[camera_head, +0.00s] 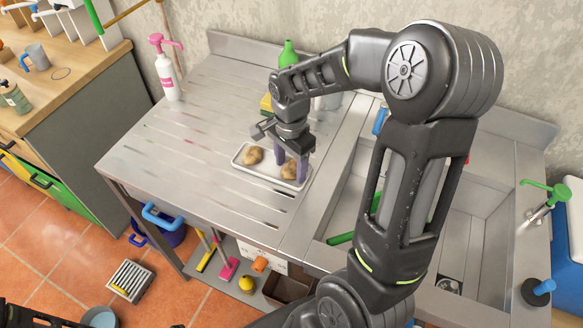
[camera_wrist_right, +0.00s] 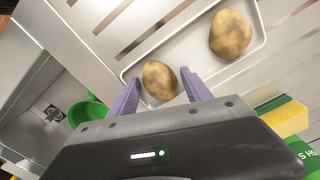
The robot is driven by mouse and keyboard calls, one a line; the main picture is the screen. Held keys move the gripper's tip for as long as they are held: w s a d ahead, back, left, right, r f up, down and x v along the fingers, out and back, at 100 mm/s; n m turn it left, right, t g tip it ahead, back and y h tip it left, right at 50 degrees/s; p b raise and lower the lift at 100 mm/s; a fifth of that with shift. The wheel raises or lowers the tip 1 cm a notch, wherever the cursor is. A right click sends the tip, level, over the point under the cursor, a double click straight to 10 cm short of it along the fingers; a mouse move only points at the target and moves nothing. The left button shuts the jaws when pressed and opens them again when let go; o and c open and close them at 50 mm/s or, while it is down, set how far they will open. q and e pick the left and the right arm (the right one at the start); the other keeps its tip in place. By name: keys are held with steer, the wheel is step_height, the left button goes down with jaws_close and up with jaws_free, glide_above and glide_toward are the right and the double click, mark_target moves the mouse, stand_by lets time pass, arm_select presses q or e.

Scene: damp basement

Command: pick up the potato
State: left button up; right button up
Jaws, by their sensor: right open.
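Two brown potatoes lie on a small white tray (camera_head: 237,160) on the steel draining board. One potato (camera_head: 253,155) is at the tray's left; the other potato (camera_head: 289,169) is at its right. My right gripper (camera_head: 291,167) reaches down over the tray's right end, its purple fingers open around the right potato. In the right wrist view this potato (camera_wrist_right: 160,80) sits between the spread fingertips (camera_wrist_right: 163,86), with gaps showing beside it; I cannot tell whether either finger touches it. The left potato (camera_wrist_right: 230,34) lies clear of the fingers there. My left gripper is not visible.
A pink-topped spray bottle (camera_head: 166,72) stands at the back left of the draining board. A yellow-green sponge (camera_wrist_right: 285,116) and a green bottle (camera_head: 288,55) are behind the tray. The sink lies right, partly hidden by my arm.

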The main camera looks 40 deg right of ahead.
mark_target(291, 164)
steer(key=shift+c, duration=0.3)
steer(key=c, duration=1.1)
steer(key=shift+r, duration=0.1)
steer(key=shift+c, duration=0.2)
step_height(291, 164, up, 10)
steer(key=shift+f+b, duration=0.1)
steer(key=shift+b, duration=0.65)
steer(key=shift+n, duration=0.3)
